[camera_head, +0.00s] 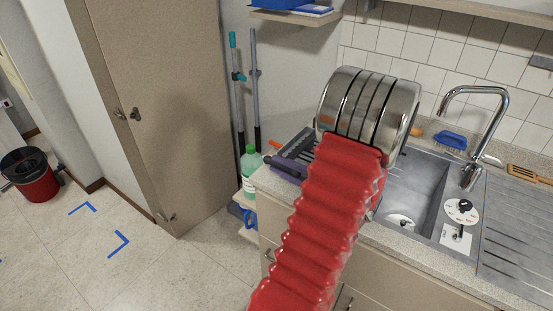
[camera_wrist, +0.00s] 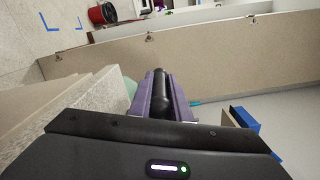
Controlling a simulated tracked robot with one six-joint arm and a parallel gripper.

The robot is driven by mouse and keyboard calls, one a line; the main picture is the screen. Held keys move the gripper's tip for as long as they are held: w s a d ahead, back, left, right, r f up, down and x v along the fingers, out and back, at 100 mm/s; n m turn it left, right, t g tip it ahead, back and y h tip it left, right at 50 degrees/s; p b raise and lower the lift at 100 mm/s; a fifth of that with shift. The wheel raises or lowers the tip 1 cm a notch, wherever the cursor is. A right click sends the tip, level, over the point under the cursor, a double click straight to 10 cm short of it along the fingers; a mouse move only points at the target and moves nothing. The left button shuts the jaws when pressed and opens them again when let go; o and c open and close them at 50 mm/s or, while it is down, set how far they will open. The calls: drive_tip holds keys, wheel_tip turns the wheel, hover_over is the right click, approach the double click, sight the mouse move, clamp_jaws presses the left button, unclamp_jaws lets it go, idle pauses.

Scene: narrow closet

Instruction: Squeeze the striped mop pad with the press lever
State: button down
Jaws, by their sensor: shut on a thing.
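My gripper (camera_head: 281,167) is at the counter's left end, left of my arm, with its purple fingers pointing left. In the wrist view my gripper (camera_wrist: 160,82) is shut on a black rounded bar (camera_wrist: 161,100), which lies lengthwise between the purple fingers. The bar looks like the press lever's grip, but its joint to a press does not show. The press body cannot be made out, and my arm covers part of the counter. I see no striped mop pad in either view.
A green bottle (camera_head: 250,170) stands just left of the counter. Poles (camera_head: 238,90) lean in the corner beside the tall door (camera_head: 160,90). The sink (camera_head: 415,195) and tap (camera_head: 478,95) are at right. A red bucket (camera_head: 35,180) stands far left; the floor between is mostly clear.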

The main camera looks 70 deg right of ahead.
drive_tip(key=shift+f, duration=0.65)
drive_tip(key=shift+f, duration=0.1)
drive_tip(key=c, duration=1.6)
unclamp_jaws()
drive_tip(key=shift+w, duration=0.1)
drive_tip(key=shift+c, duration=0.2)
drive_tip(key=shift+s, duration=0.3)
drive_tip(key=v, duration=1.3)
drive_tip(key=shift+s, duration=0.15)
